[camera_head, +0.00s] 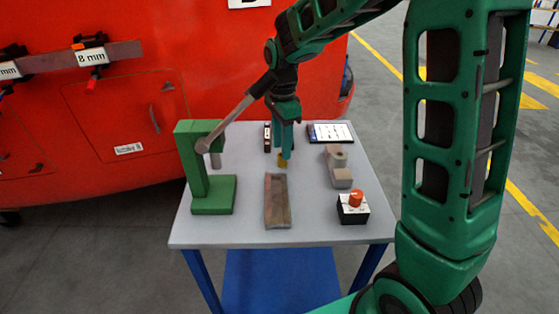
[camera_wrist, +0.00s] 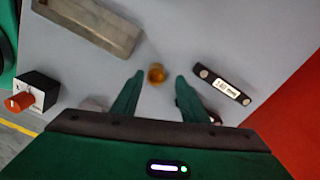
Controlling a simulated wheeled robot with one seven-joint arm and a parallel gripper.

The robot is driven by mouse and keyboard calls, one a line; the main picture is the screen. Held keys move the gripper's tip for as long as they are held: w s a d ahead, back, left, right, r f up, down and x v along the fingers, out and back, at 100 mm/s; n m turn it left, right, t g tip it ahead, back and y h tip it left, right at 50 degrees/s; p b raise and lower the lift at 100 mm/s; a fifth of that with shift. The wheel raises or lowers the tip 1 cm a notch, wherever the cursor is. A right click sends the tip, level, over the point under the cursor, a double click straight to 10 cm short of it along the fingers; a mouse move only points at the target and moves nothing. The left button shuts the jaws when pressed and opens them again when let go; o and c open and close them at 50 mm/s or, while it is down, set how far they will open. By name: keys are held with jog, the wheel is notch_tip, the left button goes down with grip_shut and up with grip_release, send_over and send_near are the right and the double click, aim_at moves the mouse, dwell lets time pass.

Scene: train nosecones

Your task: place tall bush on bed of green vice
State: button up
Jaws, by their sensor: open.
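The tall bush, a small brass-coloured cylinder (camera_head: 283,160), stands on the grey table just below my gripper (camera_head: 284,148). In the wrist view the bush (camera_wrist: 156,74) shows between the two green fingertips (camera_wrist: 160,77), with a gap on each side. My gripper is open and empty, pointing down. I cannot tell how far the tips are above the table. The green vice (camera_head: 191,160) looks like an upright press at the table's left, with a long lever. Its flat bed (camera_head: 213,199) is at the foot of the column and looks empty.
A grey-brown bar (camera_head: 277,205) lies in front of the bush. A grey part (camera_head: 338,165), a box with orange knob (camera_head: 353,209) and a clipboard (camera_head: 331,133) are to the right. A black labelled bar (camera_wrist: 221,83) lies behind the bush. The red train stands behind the table.

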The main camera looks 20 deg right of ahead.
jog(key=shift+f, duration=1.9)
grip_shut()
jog(key=shift+r, duration=0.15)
